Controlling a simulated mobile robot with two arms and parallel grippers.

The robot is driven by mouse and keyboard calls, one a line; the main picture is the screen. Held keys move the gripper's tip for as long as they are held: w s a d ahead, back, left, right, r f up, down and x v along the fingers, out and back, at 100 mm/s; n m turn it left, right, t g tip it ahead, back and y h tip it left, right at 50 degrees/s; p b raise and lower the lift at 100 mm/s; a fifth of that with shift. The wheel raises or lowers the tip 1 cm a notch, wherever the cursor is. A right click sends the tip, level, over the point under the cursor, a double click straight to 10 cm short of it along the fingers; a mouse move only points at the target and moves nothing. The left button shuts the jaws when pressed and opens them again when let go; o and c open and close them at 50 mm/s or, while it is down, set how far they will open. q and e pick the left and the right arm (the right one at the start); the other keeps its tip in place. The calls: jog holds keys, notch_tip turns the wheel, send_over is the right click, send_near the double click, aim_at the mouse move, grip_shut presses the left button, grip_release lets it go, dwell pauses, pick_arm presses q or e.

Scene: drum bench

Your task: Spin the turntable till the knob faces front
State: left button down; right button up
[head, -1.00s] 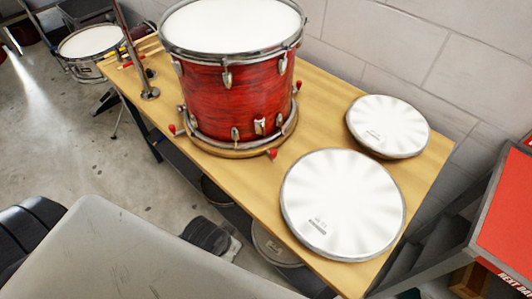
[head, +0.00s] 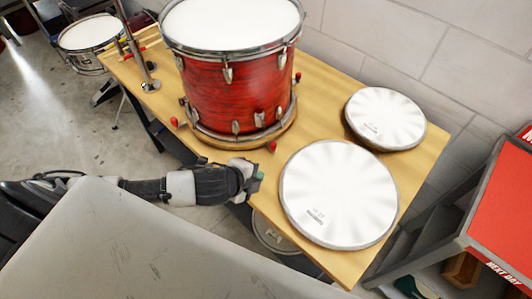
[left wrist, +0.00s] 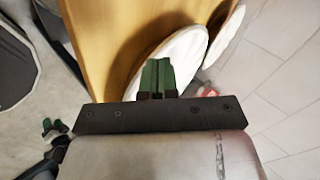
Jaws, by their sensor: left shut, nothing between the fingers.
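A red drum (head: 225,95) with a white head stands on a round wooden turntable (head: 222,142) on the bench. Red knobs show around the turntable's rim: one at the front right (head: 271,147), one at the left (head: 173,122) and one at the far right (head: 298,77). My left gripper (head: 259,178) is at the bench's front edge, just below the front-right knob in the picture and apart from it. Its green fingers are together and empty in the left wrist view (left wrist: 157,78). What looks like my right gripper (left wrist: 52,127) shows small there; its jaws are unclear.
A large white practice pad (head: 338,195) lies close to the right of my left gripper, with a smaller pad (head: 385,118) behind it. A metal stand (head: 150,85) rises at the bench's left. A red-topped shelf unit (head: 510,210) stands right of the bench (head: 420,170).

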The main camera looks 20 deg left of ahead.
pick_arm(q)
jog(key=w+a+f+m, duration=0.1)
jog(key=w+a+m, duration=0.15)
jog(key=a, duration=0.45)
jog(key=shift+m, duration=0.35)
jog(key=x, duration=0.6)
jog(key=p+x, duration=0.1)
jog(key=x, duration=0.2)
jog(key=shift+s+d+f, duration=0.25)
jog(key=shift+d+f, duration=0.1)
jog(key=shift+d, duration=0.05)
jog(key=shift+w+d+p, duration=0.2)
jog(key=shift+w+p, duration=0.05)
jog(key=shift+w, duration=0.35)
jog(key=shift+w+d+p, duration=0.2)
jog(key=shift+w, duration=0.4)
jog(key=shift+w+d+f, duration=0.1)
jog(key=shift+w+d, duration=0.2)
jog(key=shift+w, duration=0.45)
jog(key=shift+w+d+n+y, duration=0.6)
jog(key=shift+w+d+n, duration=0.2)
jog(key=shift+w+d, duration=0.5)
jog(key=shift+a, duration=0.25)
